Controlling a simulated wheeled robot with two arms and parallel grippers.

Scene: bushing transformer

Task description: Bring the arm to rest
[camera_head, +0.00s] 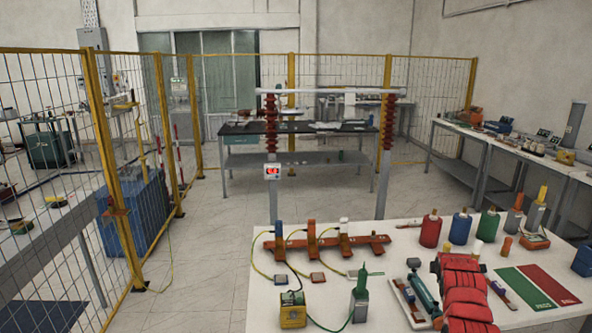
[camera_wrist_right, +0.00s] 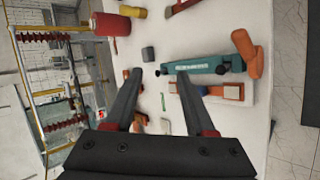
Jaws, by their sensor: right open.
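My right gripper (camera_wrist_right: 158,73) shows in the wrist view with two long dark fingers apart, and I see nothing held between them. It is over the white worktable (camera_head: 380,233), with a teal tool (camera_wrist_right: 205,66) just beyond the fingertips. In the head view, a red and black shape at the lower right appears to be my right arm, beside the teal tool (camera_head: 422,290) on its white tray. The fingertips are not clear there. My left gripper is not in view.
A green and red mat lies at right. Yellow-framed fencing (camera_head: 158,120) and two bushing posts stand beyond.

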